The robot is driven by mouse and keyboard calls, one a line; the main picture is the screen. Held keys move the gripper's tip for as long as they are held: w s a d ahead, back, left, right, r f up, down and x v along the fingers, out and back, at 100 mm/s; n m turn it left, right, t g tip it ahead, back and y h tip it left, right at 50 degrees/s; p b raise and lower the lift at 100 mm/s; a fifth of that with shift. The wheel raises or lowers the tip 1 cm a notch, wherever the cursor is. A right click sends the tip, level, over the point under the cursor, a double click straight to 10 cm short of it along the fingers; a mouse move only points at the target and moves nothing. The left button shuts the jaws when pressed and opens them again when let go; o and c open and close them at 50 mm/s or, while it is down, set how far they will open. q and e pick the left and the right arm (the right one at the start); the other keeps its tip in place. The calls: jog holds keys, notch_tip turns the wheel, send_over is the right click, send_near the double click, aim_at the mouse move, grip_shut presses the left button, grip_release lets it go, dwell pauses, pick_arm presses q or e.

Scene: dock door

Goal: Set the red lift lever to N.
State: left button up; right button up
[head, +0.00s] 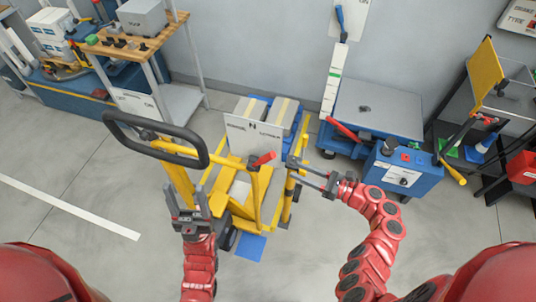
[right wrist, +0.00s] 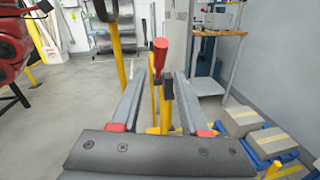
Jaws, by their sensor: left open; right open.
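The red lift lever (head: 264,159) is a red grip on the yellow pallet truck (head: 184,178), beside a white plate (head: 250,134) marked with an N in its middle. In the right wrist view the red lever (right wrist: 160,55) stands nearly upright, seen between and beyond my open fingers. My right gripper (head: 297,170) is open and empty, to the right of the lever and apart from it. My left gripper (head: 186,200) is open and empty, in front of the truck's left side. Exactly which mark the lever points at cannot be told.
The truck's black loop handle (head: 155,139) rises left of the lever. Boxes (head: 283,114) lie behind the plate. A blue lift table (head: 400,172) with another red lever (head: 342,129) stands at right. A workbench (head: 130,40) is at back left. The floor at left is clear.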

aim_at(267, 157)
jog(key=p+x, duration=0.2)
jog(key=x, duration=1)
grip_shut()
dwell(1.0)
